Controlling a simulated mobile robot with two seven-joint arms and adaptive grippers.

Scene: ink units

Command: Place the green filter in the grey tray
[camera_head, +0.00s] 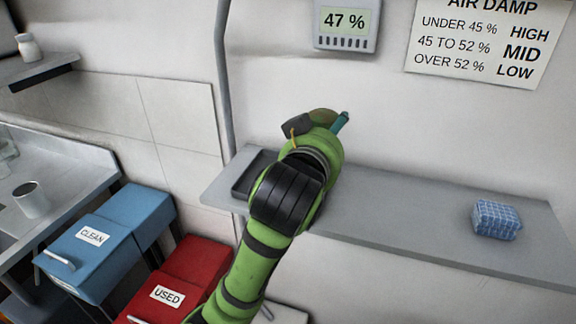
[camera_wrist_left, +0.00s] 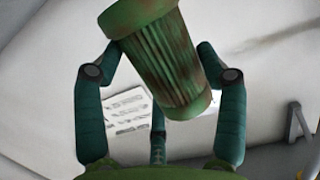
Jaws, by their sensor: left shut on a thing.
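The green filter (camera_wrist_left: 165,65) is a ribbed green cylinder with reddish-brown stains. In the left wrist view it sits tilted between the teal fingers of my left gripper (camera_head: 323,122), which is shut on it. In the head view the gripper is up above the shelf, mostly hidden behind my own green arm, and little of the filter can be made out. A dark grey tray (camera_head: 240,188) lies on the left end of the shelf, left of my gripper and partly hidden by my arm. My right gripper is not in view.
The grey wall shelf (camera_head: 425,238) is clear in its middle; a blue checked block (camera_head: 496,220) sits toward its right end. A wall display (camera_head: 345,22) reads 47 %, beside an air damp chart (camera_head: 480,45). Blue CLEAN (camera_head: 90,262) and red USED (camera_head: 190,262) bins stand below left.

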